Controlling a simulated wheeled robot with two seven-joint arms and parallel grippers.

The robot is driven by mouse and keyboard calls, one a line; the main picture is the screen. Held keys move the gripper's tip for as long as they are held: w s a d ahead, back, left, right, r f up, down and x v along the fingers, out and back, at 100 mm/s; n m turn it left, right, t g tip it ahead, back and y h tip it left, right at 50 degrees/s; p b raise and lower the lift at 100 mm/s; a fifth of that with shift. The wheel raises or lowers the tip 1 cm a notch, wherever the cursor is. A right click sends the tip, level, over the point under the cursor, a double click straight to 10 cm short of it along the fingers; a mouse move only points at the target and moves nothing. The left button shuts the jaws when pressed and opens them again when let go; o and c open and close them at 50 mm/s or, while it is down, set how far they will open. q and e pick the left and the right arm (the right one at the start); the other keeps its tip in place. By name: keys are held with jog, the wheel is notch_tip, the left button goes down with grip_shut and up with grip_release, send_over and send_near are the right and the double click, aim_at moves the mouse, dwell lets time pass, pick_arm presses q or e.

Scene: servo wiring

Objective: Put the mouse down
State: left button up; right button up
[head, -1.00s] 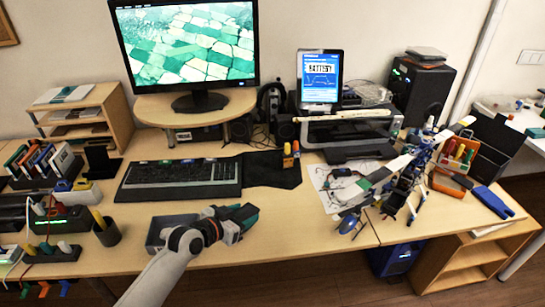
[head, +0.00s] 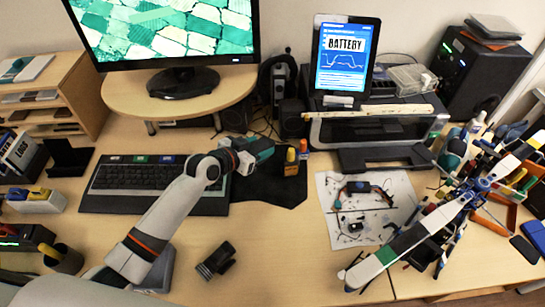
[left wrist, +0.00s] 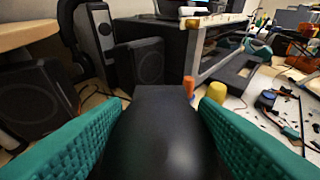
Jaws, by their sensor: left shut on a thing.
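The black mouse (left wrist: 165,130) fills the lower middle of the left wrist view, between the green pads of my left gripper. In the head view my left gripper (head: 262,150) is shut on it, over the back left part of the black mouse mat (head: 268,188). The mouse is mostly hidden by the gripper there. I cannot tell whether it touches the mat. My right gripper is not in view.
Two small bottles, yellow (head: 291,161) and orange (head: 303,148), stand just right of the gripper. The keyboard (head: 130,178) lies left of the mat. A small black object (head: 216,260) lies in front.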

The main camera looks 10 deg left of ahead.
pick_arm(q)
send_over(259, 175)
notch_tip(259, 175, down, 6)
jog(key=shift+b, duration=0.45)
jog(key=shift+f+b, duration=0.55)
jog(key=shift+f, duration=1.3)
jog(key=shift+f, duration=0.2)
jog(key=o, duration=1)
jog(key=shift+o, duration=0.2)
